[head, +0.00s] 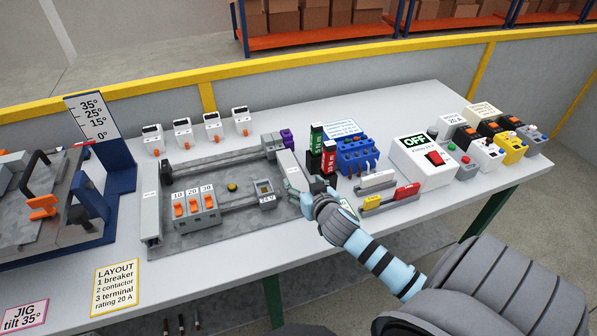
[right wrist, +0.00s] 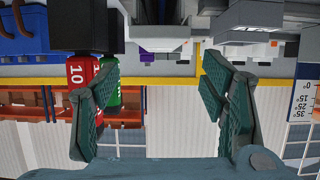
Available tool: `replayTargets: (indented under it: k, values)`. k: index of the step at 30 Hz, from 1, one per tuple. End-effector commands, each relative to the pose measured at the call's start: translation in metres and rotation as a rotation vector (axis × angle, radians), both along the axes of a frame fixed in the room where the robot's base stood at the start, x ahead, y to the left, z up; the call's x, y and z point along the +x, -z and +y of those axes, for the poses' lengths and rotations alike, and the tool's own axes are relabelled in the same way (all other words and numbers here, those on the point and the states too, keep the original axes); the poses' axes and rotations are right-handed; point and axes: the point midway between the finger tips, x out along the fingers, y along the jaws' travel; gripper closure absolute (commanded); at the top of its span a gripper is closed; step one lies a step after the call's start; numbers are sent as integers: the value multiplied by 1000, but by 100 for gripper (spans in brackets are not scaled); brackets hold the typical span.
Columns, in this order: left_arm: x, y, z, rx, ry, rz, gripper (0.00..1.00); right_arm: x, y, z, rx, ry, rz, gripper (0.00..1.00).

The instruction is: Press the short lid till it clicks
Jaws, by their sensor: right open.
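The short lid appears to be the pale strip (head: 290,170) on the duct along the right side of the grey mounting plate (head: 215,160). I cannot tell whether it sits flush. My right gripper (head: 308,191) is at the near end of this strip, its fingers open. The gripper partly hides that end, and I cannot tell whether it touches. In the right wrist view the two open fingers (right wrist: 160,95) have nothing gripped between them. A pale duct end (right wrist: 160,35) shows beyond their tips. My left gripper is not in view.
Red and green torque tools (head: 328,158) and a blue rack (head: 357,153) stand close right of the gripper. A white OFF switch box (head: 422,163) is farther right. A longer duct (head: 150,203) and breakers (head: 196,206) lie left. A tilted jig (head: 75,210) fills the far left.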

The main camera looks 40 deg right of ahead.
Motion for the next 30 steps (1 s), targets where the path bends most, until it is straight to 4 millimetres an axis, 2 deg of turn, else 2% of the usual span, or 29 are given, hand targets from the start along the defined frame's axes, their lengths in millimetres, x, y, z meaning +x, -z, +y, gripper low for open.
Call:
replayTargets:
  k: [3, 9, 12, 19, 29, 30]
  values:
    - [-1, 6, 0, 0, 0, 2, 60, 28, 15, -10, 2, 3, 0, 34]
    - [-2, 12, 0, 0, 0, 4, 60, 60, 29, -21, 2, 0, 2, 34]
    - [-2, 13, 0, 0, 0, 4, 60, 66, 31, -23, 1, -1, 1, 34]
    - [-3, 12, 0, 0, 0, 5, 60, 67, 31, -24, 1, -1, 2, 34]
    - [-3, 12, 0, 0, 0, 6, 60, 66, 31, -24, 0, 0, 2, 85]
    - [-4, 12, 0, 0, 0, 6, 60, 66, 31, -24, 0, 0, 2, 63]
